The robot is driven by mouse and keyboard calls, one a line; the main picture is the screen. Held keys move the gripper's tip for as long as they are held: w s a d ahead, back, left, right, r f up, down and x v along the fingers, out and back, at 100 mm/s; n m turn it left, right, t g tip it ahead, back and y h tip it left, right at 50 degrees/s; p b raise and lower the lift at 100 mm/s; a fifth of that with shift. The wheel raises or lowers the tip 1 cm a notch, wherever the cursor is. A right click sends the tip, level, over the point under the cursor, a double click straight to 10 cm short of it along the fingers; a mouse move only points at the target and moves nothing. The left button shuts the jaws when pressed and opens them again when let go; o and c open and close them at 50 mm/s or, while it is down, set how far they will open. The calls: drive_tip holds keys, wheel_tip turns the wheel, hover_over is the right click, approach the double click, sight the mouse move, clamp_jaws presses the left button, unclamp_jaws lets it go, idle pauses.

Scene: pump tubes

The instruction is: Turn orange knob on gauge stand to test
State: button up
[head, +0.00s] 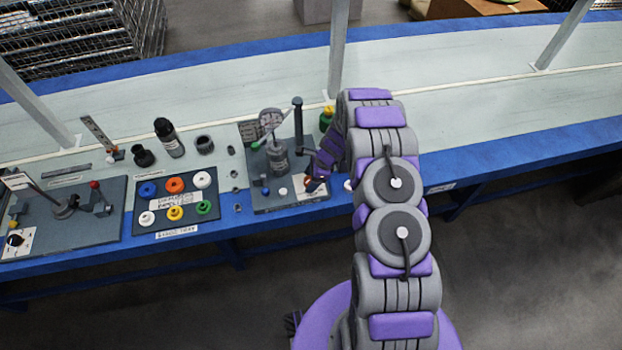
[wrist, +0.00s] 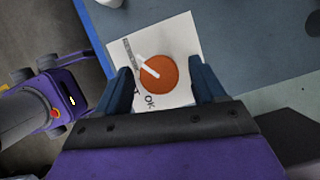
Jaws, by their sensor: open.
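The gauge stand (head: 262,198) is a dark grey base on the bench, with a round gauge (head: 271,117) and a black upright post at its back. The orange knob (wrist: 160,80) is round with a white pointer line and sits on a white label plate (wrist: 185,38). In the wrist view the line points to the upper left, towards a grey strip; "OK" is printed below the knob. My gripper (wrist: 160,68) is open, with one dark blue finger on each side of the knob. Whether the fingers touch it is unclear. In the head view my gripper mostly hides the knob.
Left of the stand is a dark tray (head: 133,222) with several coloured rings. Farther left is another fixture (head: 90,232) with a red-topped lever. Black fittings (head: 169,137) stand behind the tray. A green and yellow part (head: 326,118) is close behind my arm.

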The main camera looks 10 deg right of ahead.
drive_tip(key=c, duration=1)
drive_tip(key=shift+c, duration=0.2)
drive_tip(key=shift+r+n+p, duration=0.1)
drive_tip(key=shift+n+p, duration=0.2)
drive_tip(key=shift+p, duration=0.1)
drive_tip(key=shift+w+r+n+g+p, duration=0.1)
drive_tip(key=shift+n+g+p, duration=0.2)
drive_tip(key=shift+n+p, duration=0.25)
drive_tip(key=n+g+p, duration=0.1)
drive_tip(key=n+p, duration=0.1)
drive_tip(key=n, duration=0.1)
drive_tip(key=shift+w, duration=0.15)
drive_tip(key=shift+a+n+g+h+p, duration=0.1)
drive_tip(key=shift+n+g+h+p, duration=0.35)
drive_tip(key=shift+n, duration=1.1)
drive_tip(key=shift+n+g+h+p, duration=0.2)
drive_tip(key=shift+n+g, duration=0.45)
drive_tip(key=shift+n, duration=0.85)
drive_tip(key=shift+w, duration=0.1)
